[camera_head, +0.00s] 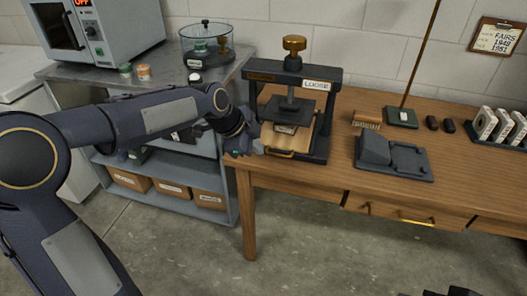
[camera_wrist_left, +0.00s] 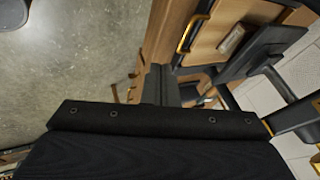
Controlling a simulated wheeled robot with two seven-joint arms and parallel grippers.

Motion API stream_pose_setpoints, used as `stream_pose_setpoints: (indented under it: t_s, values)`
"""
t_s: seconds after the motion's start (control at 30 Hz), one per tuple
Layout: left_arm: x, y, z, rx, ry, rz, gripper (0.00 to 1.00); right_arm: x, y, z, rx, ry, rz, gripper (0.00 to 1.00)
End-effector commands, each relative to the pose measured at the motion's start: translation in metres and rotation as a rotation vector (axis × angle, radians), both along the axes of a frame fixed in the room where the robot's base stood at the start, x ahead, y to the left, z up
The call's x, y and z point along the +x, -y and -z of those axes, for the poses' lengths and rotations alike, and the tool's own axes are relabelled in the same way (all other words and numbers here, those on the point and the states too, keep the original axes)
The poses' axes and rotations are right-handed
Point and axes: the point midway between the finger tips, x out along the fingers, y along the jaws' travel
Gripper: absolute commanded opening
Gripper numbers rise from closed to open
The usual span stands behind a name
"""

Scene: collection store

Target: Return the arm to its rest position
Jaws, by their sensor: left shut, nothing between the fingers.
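My left arm (camera_head: 150,118) reaches in from the left across the front of the grey shelf unit. My left gripper (camera_head: 258,146) is at the left front of the press (camera_head: 318,125), by the wooden table's left end. It is shut and empty. In the left wrist view its dark fingers (camera_wrist_left: 162,84) are together, with a wooden board and brass handle (camera_wrist_left: 190,34) beyond them. In the head view the gripper's own body partly hides the fingers. A small dark part at the bottom right edge (camera_head: 452,292) looks like my right gripper, mostly cut off.
The press carries a "LOOSE" label and stands on the wooden table (camera_head: 290,176). A grey device (camera_head: 392,157) and a brush (camera_head: 367,119) lie further right. The shelf unit (camera_head: 165,200) holds cardboard boxes (camera_head: 172,188). The floor (camera_head: 320,240) in front is clear.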

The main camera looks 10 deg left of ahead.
Motion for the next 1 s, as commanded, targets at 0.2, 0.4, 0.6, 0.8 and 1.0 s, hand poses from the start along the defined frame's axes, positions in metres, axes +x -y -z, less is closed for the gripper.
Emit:
stream_pose_setpoints:
  t_s: [0.2,0.4,0.6,0.8,1.0]
  values:
    - [-0.005,-0.003,-0.008,-0.001,-0.002,-0.005,0.00,0.000,0.000,-0.001,0.000,0.000,0.000,0.31]
    - [-0.053,-0.023,-0.048,-0.064,-0.069,-0.211,0.00,0.000,0.000,-0.027,0.000,-0.001,0.000,0.31]
    - [-0.163,-0.053,-0.093,-0.270,-0.228,-0.705,0.00,0.000,0.000,-0.071,0.000,0.000,0.000,0.31]
    - [-0.254,-0.058,-0.097,-0.524,-0.390,-1.144,0.00,0.000,0.000,-0.103,0.000,0.000,0.000,0.31]
    - [-0.294,-0.051,-0.086,-0.672,-0.491,-1.355,0.00,0.000,0.000,-0.115,0.000,0.000,0.000,0.31]
